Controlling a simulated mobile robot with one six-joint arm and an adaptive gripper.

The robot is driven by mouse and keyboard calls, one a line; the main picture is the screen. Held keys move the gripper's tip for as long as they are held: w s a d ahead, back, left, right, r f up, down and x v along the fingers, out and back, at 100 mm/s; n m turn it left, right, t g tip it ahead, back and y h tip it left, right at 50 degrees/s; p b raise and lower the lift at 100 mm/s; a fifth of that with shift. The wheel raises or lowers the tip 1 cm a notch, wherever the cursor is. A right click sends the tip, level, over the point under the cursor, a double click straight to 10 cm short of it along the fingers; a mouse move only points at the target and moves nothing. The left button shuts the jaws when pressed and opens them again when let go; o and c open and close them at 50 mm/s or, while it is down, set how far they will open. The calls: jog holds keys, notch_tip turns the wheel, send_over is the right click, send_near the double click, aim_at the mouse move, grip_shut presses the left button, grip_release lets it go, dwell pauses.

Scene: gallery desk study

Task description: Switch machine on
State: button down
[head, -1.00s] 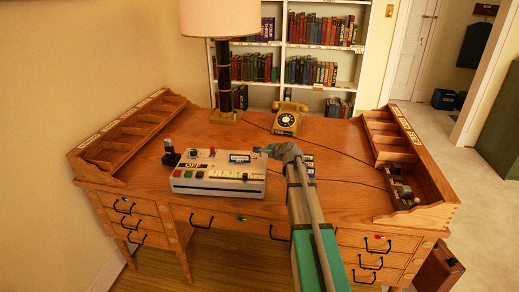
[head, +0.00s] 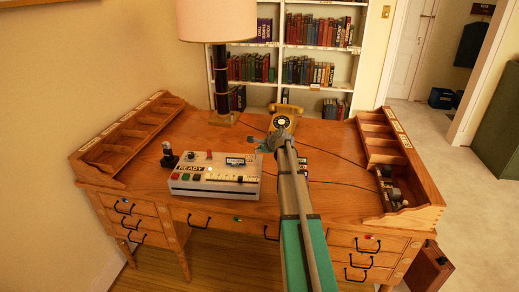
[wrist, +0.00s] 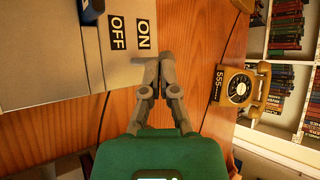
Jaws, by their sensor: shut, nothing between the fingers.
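The machine (head: 213,187) is a pale grey box on the desk with coloured buttons, a row of sliders and a knob. Its front label reads READY. In the wrist view a grey face of the machine (wrist: 50,60) carries the labels OFF and ON, and a dark blue part (wrist: 92,10) is cut by the top edge. My gripper (head: 262,144) is at the machine's far right corner. In the wrist view my gripper (wrist: 153,68) is shut and empty, its tips just below the ON label. Contact with the machine cannot be told.
A yellow telephone (head: 285,118) stands behind my gripper, and a lamp (head: 223,85) stands at the back left. A dark stamp-like object (head: 168,155) is left of the machine. Wooden racks (head: 125,145) line the desk's sides. Cords cross the desktop. The right middle is fairly clear.

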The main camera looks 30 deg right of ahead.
jog(key=shift+s+d+r, duration=0.1)
jog(key=shift+s+d, duration=0.05)
jog(key=shift+r, duration=0.15)
jog(key=shift+r+p, duration=0.6)
jog(key=shift+p, duration=0.2)
jog(key=shift+r, duration=0.15)
jog(key=shift+p+v, duration=0.9)
jog(key=w+d+r+p+v, duration=0.1)
jog(key=p+v, duration=0.7)
jog(key=v, duration=0.3)
jog(key=shift+d+r+p, duration=0.25)
jog(key=shift+r+p, duration=0.1)
jog(key=shift+r, duration=0.2)
